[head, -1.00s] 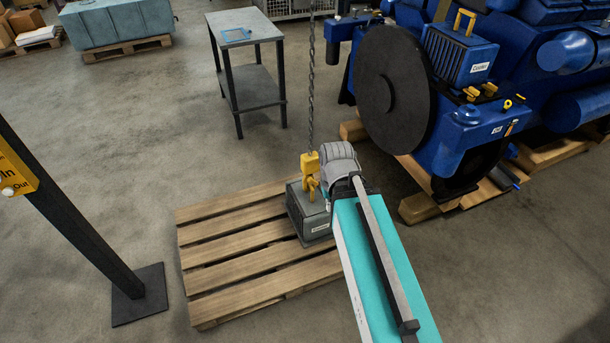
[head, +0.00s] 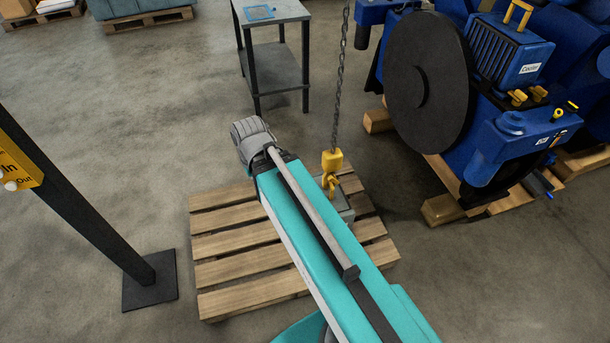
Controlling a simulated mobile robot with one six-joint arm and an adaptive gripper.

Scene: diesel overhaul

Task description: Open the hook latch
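The yellow hook (head: 331,172) hangs from a chain (head: 339,90) over a grey block-shaped part (head: 346,207) on the wooden pallet. The latch on the hook is too small to make out. My teal arm crosses in front of the hook's left side and hides most of the grey part. The far end of my arm, a grey rounded joint, is up and to the left of the hook, apart from it. My gripper's fingers do not show in this view.
The pallet (head: 222,245) lies on open concrete floor. A black post with a yellow sign (head: 18,162) stands at left. A grey table (head: 272,12) is behind. The blue engine (head: 520,60) with a black disc (head: 428,85) stands at right on wooden supports.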

